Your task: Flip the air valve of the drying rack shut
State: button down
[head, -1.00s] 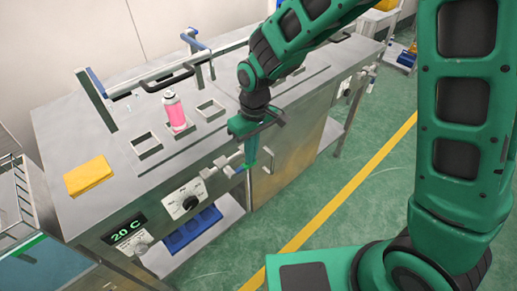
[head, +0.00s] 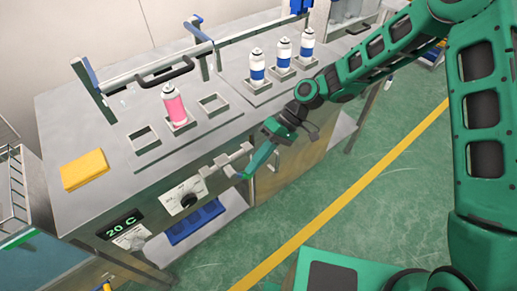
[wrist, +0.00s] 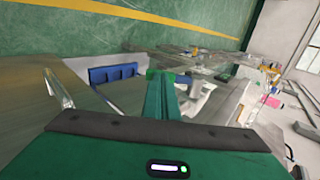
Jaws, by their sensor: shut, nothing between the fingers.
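A silver pipe fitting with a valve-like body (head: 232,160) sticks out of the bench's front panel, right of the dial. I cannot tell how its lever is set, as my gripper overlaps its right end. My green gripper (head: 246,175) is shut and empty, slanting down and left, with its tips at or very near the fitting's right end; contact cannot be told. In the wrist view the shut fingers (wrist: 165,90) point ahead, with a pale metal fitting (wrist: 198,82) just right of them. A wire rack (head: 17,190) stands at the far left.
The steel bench (head: 75,130) carries a pink can (head: 174,105), several blue-and-white cans (head: 257,66) in square holders, and a yellow cloth (head: 84,170). A black dial (head: 186,200) and a display (head: 121,227) sit on the front panel. Green floor (head: 350,205) in front is open.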

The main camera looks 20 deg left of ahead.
aim_at(246, 178)
jog(key=f, duration=0.1)
jog(key=s+f, duration=0.1)
jog(key=shift+a+f+g+y, duration=0.3)
jog(key=shift+g, duration=0.1)
jog(key=shift+x, duration=1.5)
jog(key=shift+f, duration=0.25)
jog(key=v, duration=1.1)
jog(key=shift+w+f, duration=0.1)
jog(key=shift+w, duration=0.05)
